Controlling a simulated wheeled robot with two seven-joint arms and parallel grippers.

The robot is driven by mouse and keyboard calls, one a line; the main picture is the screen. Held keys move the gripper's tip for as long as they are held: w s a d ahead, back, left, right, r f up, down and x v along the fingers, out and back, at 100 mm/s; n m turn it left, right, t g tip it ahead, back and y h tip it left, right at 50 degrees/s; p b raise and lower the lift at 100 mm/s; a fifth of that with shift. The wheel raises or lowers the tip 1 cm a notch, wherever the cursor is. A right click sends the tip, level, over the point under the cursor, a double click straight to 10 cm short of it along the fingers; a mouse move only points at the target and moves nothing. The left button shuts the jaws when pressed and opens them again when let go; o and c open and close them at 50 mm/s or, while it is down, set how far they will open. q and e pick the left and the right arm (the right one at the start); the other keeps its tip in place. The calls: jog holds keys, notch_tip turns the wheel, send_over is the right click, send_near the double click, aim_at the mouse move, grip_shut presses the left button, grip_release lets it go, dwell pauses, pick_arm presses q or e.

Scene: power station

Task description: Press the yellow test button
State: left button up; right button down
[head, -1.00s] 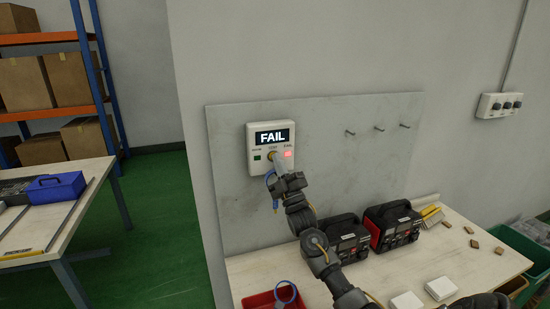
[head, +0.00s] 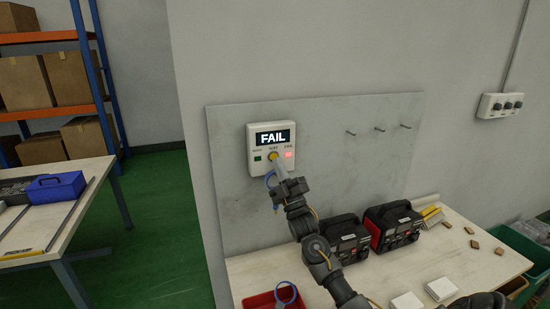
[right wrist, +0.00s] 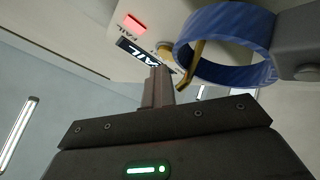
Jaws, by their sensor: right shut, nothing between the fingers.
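The white tester box (head: 256,168) is on the grey wall panel, its display (head: 272,138) reading FAIL. The round yellow test button (head: 272,156) sits at its middle and partly shows in the right wrist view (right wrist: 164,50). A red light (head: 289,154) glows beside FAIL; a green square (head: 257,156) is on the left. My right gripper (head: 278,163) is shut and empty, its tips just below and right of the button; it also shows in the right wrist view (right wrist: 158,75). I cannot tell whether they touch. My left gripper is out of view.
A blue band (right wrist: 225,40) is close beside the gripper in the right wrist view. The workbench (head: 460,262) below holds black-and-red devices (head: 393,227), white boxes (head: 407,302) and a red bin (head: 262,301). Pegs (head: 379,128) stick out from the panel.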

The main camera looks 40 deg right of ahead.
jog(key=shift+a+f+y, duration=0.15)
jog(key=shift+y, duration=0.15)
jog(key=s, duration=0.1)
jog(key=s+a+p, duration=0.1)
jog(key=s, duration=0.1)
jog(key=s+p, duration=0.1)
jog(key=shift+s+a, duration=0.25)
dwell(0.7)
